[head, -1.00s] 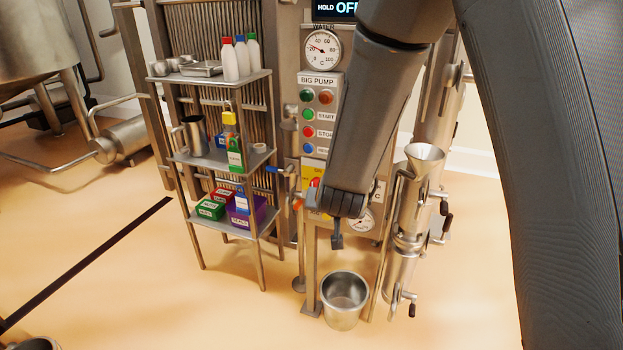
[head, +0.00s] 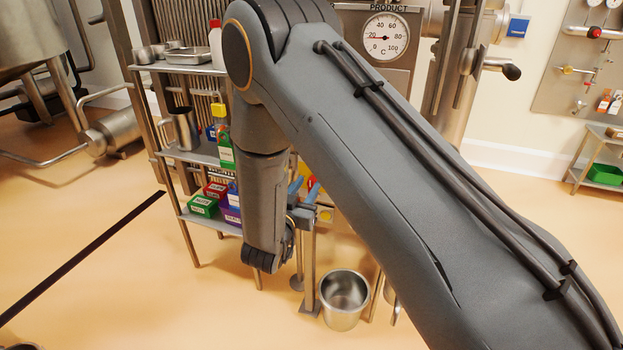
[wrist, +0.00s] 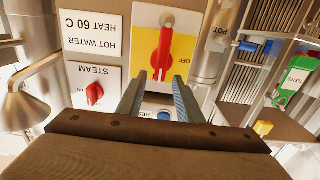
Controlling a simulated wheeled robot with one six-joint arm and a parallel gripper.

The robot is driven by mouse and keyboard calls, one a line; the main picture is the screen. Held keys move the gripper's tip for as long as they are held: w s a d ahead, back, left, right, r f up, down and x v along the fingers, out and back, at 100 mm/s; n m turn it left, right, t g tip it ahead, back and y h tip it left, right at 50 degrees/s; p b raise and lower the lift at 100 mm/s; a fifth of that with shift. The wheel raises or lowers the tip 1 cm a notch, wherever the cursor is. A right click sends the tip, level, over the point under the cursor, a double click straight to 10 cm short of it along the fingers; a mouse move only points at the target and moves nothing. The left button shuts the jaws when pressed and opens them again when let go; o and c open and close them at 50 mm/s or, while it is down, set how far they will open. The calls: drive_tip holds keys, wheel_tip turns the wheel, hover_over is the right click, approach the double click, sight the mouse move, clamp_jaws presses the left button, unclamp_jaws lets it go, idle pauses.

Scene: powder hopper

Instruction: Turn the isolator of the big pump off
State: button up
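The isolator is a red lever (wrist: 163,50) on a yellow plate (wrist: 146,45) in the upside-down wrist view. The lever lies along the picture's vertical, with the word OFF to its right side. My gripper (wrist: 157,82) is open and empty, its two blue-grey fingers pointing at the plate. The lever's near end shows between the fingertips; I cannot tell whether they touch it. In the head view, my gripper (head: 305,190) is partly behind my arm. A bit of red shows between its fingers, and the rest of the isolator is mostly hidden.
A red steam switch (wrist: 94,93) and a hot water sign (wrist: 93,33) are left of the isolator. A blue button (wrist: 164,115) lies between the fingers. A shelf rack (head: 150,68) stands close left in the head view. A steel bucket (head: 344,297) stands on the floor below.

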sight(310, 182)
drive_tip(key=shift+x, duration=1.65)
clamp_jaws()
